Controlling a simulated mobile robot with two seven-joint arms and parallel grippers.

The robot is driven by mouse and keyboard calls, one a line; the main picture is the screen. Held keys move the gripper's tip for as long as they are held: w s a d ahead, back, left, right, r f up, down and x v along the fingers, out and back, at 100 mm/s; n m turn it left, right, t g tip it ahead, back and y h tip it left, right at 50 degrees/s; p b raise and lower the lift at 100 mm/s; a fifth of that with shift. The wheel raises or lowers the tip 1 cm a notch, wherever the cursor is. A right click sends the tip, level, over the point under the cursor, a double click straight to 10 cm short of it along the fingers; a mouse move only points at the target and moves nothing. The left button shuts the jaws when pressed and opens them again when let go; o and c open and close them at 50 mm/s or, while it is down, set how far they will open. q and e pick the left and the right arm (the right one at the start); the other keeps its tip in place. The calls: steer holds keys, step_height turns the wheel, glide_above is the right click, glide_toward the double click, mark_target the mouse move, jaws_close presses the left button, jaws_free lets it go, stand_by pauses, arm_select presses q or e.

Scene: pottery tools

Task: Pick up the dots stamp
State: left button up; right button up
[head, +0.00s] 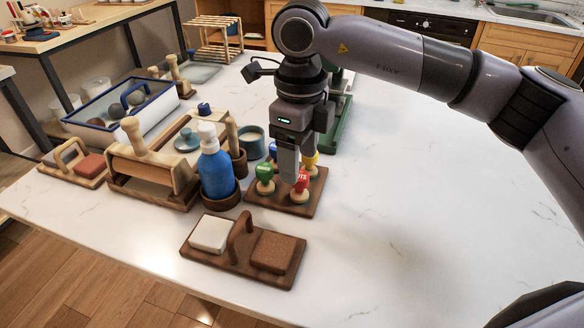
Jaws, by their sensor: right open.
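The stamps stand on a brown wooden board (310,205) near the middle of the table. A red-topped stamp (302,181) has white lettering ending in "TS", which fits the dots stamp; part of it is hidden by my gripper. A green stamp (264,174) is to its left, a yellow one (311,158) behind it, and a blue one (273,148) at the back. My right gripper (289,168) is open and points down among the stamps, beside the red one. Whether its fingers straddle the red stamp cannot be told. My left gripper is not in view.
A blue bottle (217,170) stands left of the board, with wooden trays beyond it. A brown caddy with two blocks (240,262) lies in front. A green device (340,118) stands behind. The table's right side is clear.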

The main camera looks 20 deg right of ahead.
mark_target(301, 176)
steer(key=shift+d+f+p, duration=0.15)
steer(key=shift+f+p, duration=0.3)
steer(key=shift+f, duration=1.3)
steer(key=shift+d+f+p, duration=0.1)
steer(key=shift+f+p, duration=0.3)
steer(key=shift+f, duration=1.35)
steer(key=c, duration=1.1)
